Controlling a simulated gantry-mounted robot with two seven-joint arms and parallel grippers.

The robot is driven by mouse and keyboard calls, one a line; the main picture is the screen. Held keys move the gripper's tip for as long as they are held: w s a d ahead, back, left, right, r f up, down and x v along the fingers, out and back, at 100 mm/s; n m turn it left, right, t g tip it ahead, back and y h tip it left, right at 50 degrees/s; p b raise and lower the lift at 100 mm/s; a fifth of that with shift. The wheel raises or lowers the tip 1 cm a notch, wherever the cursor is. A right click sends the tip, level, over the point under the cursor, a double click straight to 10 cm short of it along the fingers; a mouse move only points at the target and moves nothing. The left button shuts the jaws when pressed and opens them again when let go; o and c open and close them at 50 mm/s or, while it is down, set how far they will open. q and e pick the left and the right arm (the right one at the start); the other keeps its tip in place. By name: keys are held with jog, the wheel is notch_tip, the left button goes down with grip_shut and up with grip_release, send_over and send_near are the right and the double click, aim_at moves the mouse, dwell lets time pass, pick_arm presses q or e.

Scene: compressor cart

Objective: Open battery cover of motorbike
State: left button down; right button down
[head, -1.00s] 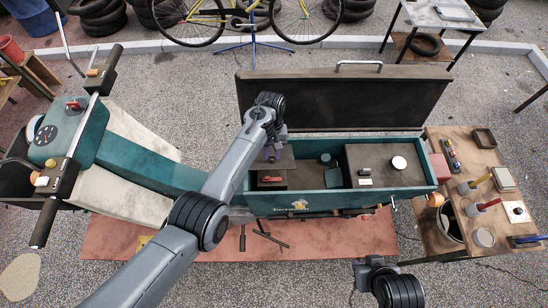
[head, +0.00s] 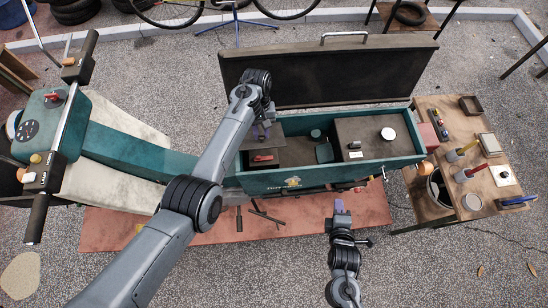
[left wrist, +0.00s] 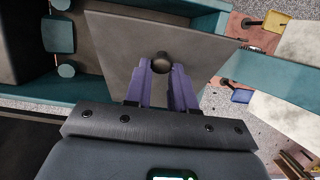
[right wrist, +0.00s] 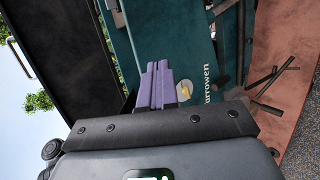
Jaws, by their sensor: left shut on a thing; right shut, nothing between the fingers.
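The teal cargo box (head: 330,178) of the motorbike (head: 130,155) stands with its large dark lid (head: 330,75) raised. A flat brown cover panel (left wrist: 120,45) with a round dark knob (left wrist: 162,62) lies in front of my left fingers. My left gripper (left wrist: 162,85) is shut on the knob; in the head view the left gripper (head: 262,128) is at the box's left end. The panel looks tilted above the box. My right gripper (head: 340,207) is shut and empty in front of the box; its purple fingers (right wrist: 157,85) point at the teal side.
Inside the box are a red-handled item (head: 263,158), a brown block (head: 370,132) and a white round item (head: 388,134). A wooden bench (head: 430,210) with tools stands at right. Dark tools lie on the red mat (head: 115,228).

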pick_arm(q)
jog(key=shift+w+a+f, duration=0.1)
jog(key=shift+a+f, duration=0.05)
jog(key=shift+a, duration=0.05)
pick_arm(e)
jog(key=s+a+f+n+t+y, duration=0.1)
jog(key=a+f+n+t, duration=0.25)
jog(key=a+n, duration=0.4)
jog(key=s+a+f+n+t, duration=0.2)
jog(key=a+n+t, duration=0.3)
jog(key=n, duration=0.4)
jog(key=n+y, duration=0.3)
jog(key=y, duration=0.1)
send_near(273, 146)
jog(key=w, duration=0.1)
jog(key=w+f, duration=0.1)
jog(key=w, duration=0.1)
jog(key=w+a+f, duration=0.1)
jog(key=shift+w, duration=0.2)
jog(key=shift+w+a+r, duration=0.1)
jog(key=shift+w+r, duration=0.25)
jog(key=shift+r, duration=0.2)
jog(key=shift+w+r, duration=0.3)
jog(key=shift+r, duration=0.25)
